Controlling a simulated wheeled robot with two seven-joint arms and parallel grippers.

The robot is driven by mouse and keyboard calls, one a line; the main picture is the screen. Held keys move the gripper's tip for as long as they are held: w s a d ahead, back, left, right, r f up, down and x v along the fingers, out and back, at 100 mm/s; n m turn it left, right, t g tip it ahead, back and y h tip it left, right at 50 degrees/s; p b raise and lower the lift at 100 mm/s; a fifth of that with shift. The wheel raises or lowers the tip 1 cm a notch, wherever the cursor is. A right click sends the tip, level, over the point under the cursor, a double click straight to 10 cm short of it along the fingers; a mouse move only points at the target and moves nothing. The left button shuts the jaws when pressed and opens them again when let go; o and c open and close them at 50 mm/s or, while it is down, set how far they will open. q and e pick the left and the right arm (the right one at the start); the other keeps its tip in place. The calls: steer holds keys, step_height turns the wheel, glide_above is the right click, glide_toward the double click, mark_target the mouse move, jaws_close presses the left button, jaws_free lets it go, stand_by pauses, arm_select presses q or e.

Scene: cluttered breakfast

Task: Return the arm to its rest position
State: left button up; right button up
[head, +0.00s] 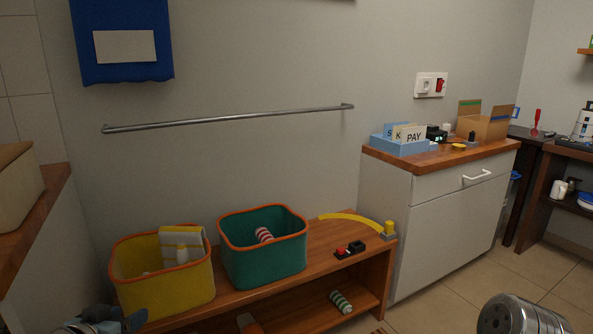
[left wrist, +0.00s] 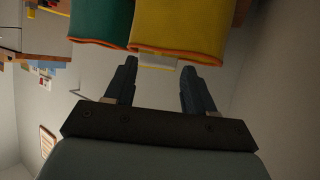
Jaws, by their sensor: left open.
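My left gripper (head: 120,316) is at the bottom left of the head view, in front of the yellow bin (head: 163,285). In the left wrist view its two dark fingers (left wrist: 160,78) are spread apart with nothing between them. The yellow bin (left wrist: 180,30) also shows at the top of that view, beyond the fingertips. A grey metal part of my body shows at the bottom right of the head view. My right gripper does not show.
A teal bin (head: 263,255) stands beside the yellow bin on a wooden bench (head: 335,268). A grey cabinet (head: 440,215) stands to the right. A wooden counter (head: 50,215) edges the left.

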arm_select(q)
steer(key=w+d+f+g+h, duration=0.1)
steer(key=d+f+g, duration=0.2)
steer(key=d+f, duration=0.5)
steer(key=d+f+g+h, duration=0.2)
steer(key=d+f, duration=0.2)
steer(key=f, duration=0.8)
steer(key=s+d+f+g, duration=0.3)
steer(key=s+d+f, duration=0.3)
steer(key=f, duration=0.3)
steer(key=s+d+f+n+g+h, duration=0.1)
steer(key=s+d+f+g, duration=0.2)
steer(key=s+d+f, duration=0.4)
steer(key=shift+s+f+g+p, duration=0.3)
steer(key=shift+s+f+g, duration=0.1)
steer(key=shift+f, duration=0.45)
